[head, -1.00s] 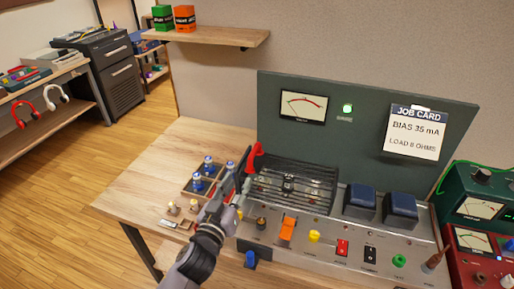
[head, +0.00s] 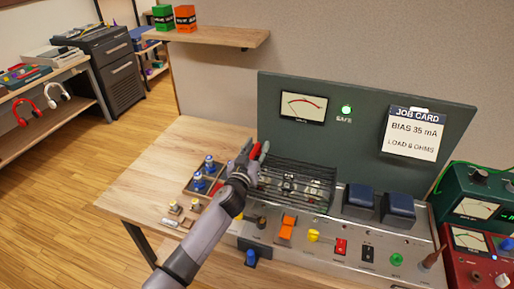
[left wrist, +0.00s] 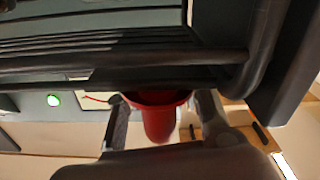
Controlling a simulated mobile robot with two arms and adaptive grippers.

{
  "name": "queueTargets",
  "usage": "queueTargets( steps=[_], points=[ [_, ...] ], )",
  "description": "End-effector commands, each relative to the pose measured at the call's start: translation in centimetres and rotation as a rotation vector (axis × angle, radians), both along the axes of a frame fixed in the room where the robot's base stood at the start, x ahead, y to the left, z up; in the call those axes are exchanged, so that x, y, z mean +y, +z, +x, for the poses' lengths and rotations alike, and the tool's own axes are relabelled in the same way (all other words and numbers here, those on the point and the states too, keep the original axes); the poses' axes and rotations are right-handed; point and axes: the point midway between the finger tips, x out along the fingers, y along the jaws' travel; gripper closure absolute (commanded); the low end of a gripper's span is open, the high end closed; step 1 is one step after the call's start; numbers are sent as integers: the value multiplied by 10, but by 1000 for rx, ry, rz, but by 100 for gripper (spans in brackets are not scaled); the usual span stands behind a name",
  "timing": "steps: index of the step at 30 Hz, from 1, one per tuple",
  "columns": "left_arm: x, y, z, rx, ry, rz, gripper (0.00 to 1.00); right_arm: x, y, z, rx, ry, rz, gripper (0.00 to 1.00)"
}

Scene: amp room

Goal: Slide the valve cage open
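The valve cage (head: 312,172), a dark slatted cover with valves visible inside, sits on the left part of the grey amp chassis (head: 325,232). Its dark bars cross the top of the left wrist view (left wrist: 110,62). A red handle (head: 254,152) is at the cage's left end. In the left wrist view the red handle (left wrist: 158,122) stands between my left gripper's two fingers (left wrist: 163,122). My left gripper (head: 252,160) is open around it, with gaps seeming to show on both sides. Its wrist hides the cage's left front corner. My right gripper is not in view.
A tray of blue-topped valves (head: 190,187) and small loose parts (head: 178,210) lie left of the chassis. A dark green panel (head: 350,98) with a meter, green lamp and job card stands behind. Green and red instruments (head: 478,250) crowd the right. The wooden bench front-left (head: 135,195) is clear.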

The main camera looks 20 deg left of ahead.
Motion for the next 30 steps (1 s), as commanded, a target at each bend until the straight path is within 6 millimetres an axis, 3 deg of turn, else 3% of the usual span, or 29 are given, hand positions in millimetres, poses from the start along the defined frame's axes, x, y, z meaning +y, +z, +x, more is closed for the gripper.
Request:
queueTargets(
  steps=[8,24,30],
  points=[
    [0,0,1,0,0,0,65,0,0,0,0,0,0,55],
    [0,0,1,0,-1,0,100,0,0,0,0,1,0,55],
    [-1,0,1,0,-1,-1,100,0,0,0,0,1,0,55]
  ],
)
